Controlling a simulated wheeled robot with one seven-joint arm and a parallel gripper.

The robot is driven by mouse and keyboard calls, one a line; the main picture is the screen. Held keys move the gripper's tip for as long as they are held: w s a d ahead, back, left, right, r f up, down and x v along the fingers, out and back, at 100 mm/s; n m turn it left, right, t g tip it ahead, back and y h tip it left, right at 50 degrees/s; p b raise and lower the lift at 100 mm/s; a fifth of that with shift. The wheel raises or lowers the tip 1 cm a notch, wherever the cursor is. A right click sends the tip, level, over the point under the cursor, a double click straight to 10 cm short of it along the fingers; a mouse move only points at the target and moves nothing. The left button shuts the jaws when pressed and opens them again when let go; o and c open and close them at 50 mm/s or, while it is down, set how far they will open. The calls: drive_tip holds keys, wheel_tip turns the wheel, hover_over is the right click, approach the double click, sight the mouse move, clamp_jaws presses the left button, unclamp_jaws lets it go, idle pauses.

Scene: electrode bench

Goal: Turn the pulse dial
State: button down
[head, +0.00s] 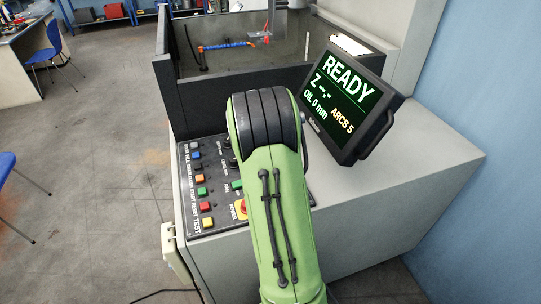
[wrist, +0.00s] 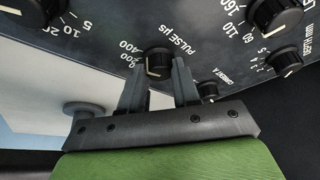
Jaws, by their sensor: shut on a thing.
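The pulse dial (wrist: 158,60) is a black knob with a pale pointer line, beside the label "PULSE µs" in the wrist view. The numbers 200 and 400 are printed to its left. My gripper (wrist: 156,74) has one grey finger on each side of the dial and is shut on it. The pointer line lies towards the lower side of the knob in the picture. In the head view my green arm hides the gripper and the pulse dial. The control panel (head: 192,217) shows to the left of the arm.
Other knobs sit close by: the depth dial (wrist: 285,60), the current dial (wrist: 208,91) and a large dial (wrist: 276,14). Coloured buttons (head: 201,191) line the panel. A screen (head: 346,101) reading "READY" stands right of my arm. A dark-walled tank (head: 235,81) lies behind.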

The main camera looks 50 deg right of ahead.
idle(0.4)
drive_tip(key=c, duration=0.8)
unclamp_jaws()
drive_tip(key=shift+c, duration=0.2)
drive_tip(key=p+v, duration=0.2)
drive_tip(key=v, duration=1.3)
drive_tip(key=shift+r+p, duration=0.4)
drive_tip(key=shift+a, duration=0.15)
